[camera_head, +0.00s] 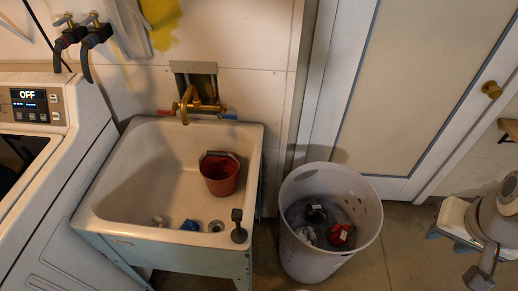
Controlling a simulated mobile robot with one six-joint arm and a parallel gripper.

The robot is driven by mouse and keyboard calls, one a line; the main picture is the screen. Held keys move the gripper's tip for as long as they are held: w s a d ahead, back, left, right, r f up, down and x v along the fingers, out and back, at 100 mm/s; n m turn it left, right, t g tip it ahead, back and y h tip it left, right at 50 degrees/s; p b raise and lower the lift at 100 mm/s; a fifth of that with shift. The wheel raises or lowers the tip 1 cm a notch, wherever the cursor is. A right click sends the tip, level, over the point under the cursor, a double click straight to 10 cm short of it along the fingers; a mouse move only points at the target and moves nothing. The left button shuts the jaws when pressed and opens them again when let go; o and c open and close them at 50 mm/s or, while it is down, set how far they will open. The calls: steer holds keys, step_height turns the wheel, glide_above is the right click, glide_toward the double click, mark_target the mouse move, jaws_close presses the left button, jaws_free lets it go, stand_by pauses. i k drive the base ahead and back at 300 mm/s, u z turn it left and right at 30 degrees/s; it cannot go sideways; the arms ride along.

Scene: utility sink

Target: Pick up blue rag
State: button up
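A small crumpled blue rag (190,225) lies on the floor of the white utility sink (142,147), near its front edge and just left of the drain (216,226). A small whitish crumpled item (158,221) lies to the left of the rag. My arm shows at the right edge, and its end, my gripper (479,279), is low in the bottom right corner. It is far from the sink, beyond the laundry basket. It is too small and dark to tell whether its fingers are open or shut.
A red bucket (220,178) stands in the sink behind the drain, below the brass faucet (197,106). A dark upright object (238,226) is at the sink's front right corner. A tall basket (312,253) with clothes stands right of the sink. A washing machine (65,215) is left.

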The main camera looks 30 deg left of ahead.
mark_target(189, 225)
steer(key=z, duration=0.45)
steer(key=k, duration=1.25)
steer(key=u, duration=1.9)
steer(key=i, duration=1)
steer(key=u, duration=0.05)
